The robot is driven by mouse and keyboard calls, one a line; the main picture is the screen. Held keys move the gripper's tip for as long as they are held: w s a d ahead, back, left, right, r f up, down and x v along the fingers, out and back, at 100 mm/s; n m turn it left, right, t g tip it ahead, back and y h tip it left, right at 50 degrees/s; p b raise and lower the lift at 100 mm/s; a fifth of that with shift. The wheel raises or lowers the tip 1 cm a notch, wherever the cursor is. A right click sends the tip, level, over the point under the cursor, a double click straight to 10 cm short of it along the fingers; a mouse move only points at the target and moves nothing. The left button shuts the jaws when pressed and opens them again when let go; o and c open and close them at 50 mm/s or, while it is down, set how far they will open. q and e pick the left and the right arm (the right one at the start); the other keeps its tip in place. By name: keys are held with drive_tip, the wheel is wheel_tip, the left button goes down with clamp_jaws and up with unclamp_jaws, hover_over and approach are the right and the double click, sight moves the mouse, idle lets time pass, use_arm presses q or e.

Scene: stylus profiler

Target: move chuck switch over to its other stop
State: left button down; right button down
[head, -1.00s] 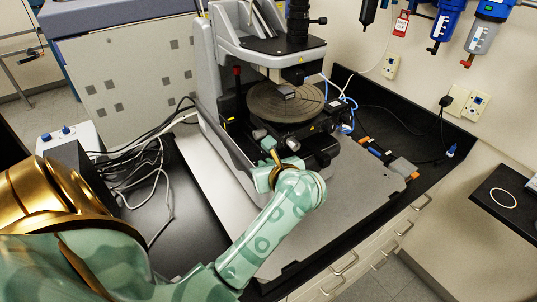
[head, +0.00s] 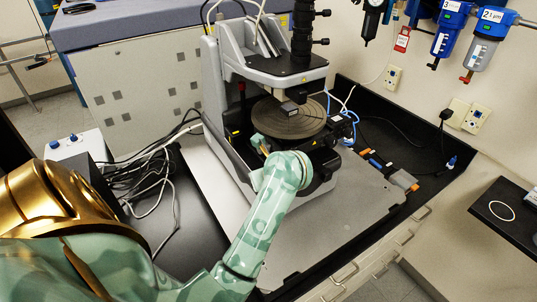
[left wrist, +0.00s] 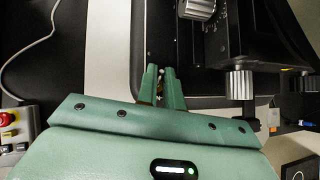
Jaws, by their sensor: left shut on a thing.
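The stylus profiler with its round dark chuck (head: 288,120) stands on the bench in the head view. My left gripper (head: 259,143) is at the front left of the profiler's base, below the chuck. In the left wrist view its two green fingers (left wrist: 160,78) are close together at the black edge of the machine. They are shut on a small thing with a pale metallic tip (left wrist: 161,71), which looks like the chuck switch. The fingers hide most of it, so its position between stops cannot be told. My right gripper is in neither view.
Silvery knobs (left wrist: 198,8) and (left wrist: 241,84) stick out of the machine close to the fingers. A cable bundle (head: 130,178) lies left of the profiler. A grey plate (head: 335,215) gives free room in front. A control box with a red button (left wrist: 10,120) shows at the left.

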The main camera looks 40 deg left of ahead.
use_arm(q)
drive_tip(key=shift+f, duration=0.1)
drive_tip(key=c, duration=1.8)
unclamp_jaws()
drive_tip(key=shift+c, duration=0.2)
